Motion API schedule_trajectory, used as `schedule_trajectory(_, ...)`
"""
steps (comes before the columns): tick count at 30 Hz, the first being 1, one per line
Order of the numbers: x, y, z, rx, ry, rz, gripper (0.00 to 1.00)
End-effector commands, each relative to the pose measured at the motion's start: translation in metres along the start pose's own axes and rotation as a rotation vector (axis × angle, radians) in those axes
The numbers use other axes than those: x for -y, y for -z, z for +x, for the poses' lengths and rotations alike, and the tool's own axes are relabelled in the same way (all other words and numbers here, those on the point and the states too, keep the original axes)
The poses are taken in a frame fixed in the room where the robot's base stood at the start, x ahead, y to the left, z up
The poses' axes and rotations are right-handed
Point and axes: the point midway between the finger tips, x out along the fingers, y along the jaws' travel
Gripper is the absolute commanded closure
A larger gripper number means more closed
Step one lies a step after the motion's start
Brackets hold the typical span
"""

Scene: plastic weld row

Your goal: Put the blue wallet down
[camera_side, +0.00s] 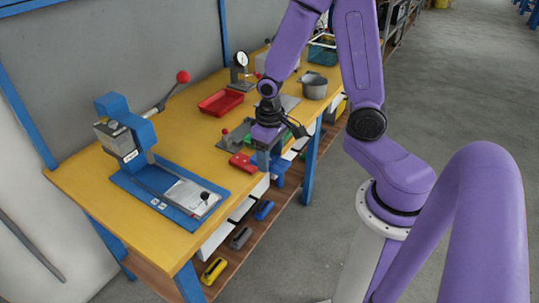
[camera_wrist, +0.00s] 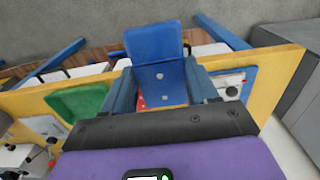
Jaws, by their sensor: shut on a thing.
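The blue wallet (camera_wrist: 155,42) is in my gripper (camera_wrist: 160,90), between the two blue-grey fingers in the wrist view. Its flap stands out beyond the fingertips, and two light snaps show on it. In the side view my gripper (camera_side: 268,158) points down at the front edge of the yellow table (camera_side: 190,132), and the blue wallet (camera_side: 278,168) shows beside the fingers. Part of the wallet is hidden by the fingers. I cannot tell whether it touches the table.
A red item (camera_side: 240,162) lies just left of my gripper, with a green one (camera_side: 254,139) behind it. A blue press (camera_side: 130,135), a red tray (camera_side: 220,102) and a grey pot (camera_side: 314,86) stand on the table. Bare tabletop lies between press and tray. A lower shelf holds several items.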

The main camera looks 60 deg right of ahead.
Motion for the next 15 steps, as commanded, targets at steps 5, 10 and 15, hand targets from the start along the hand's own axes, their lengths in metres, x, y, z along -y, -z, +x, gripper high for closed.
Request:
schedule_trajectory(5,0.006,0.005,-0.001,-0.002,0.000,-0.002,0.71)
schedule_trajectory(10,0.040,0.030,-0.010,-0.004,0.002,-0.006,0.71)
schedule_trajectory(15,0.079,0.051,-0.021,-0.004,0.002,-0.002,0.71)
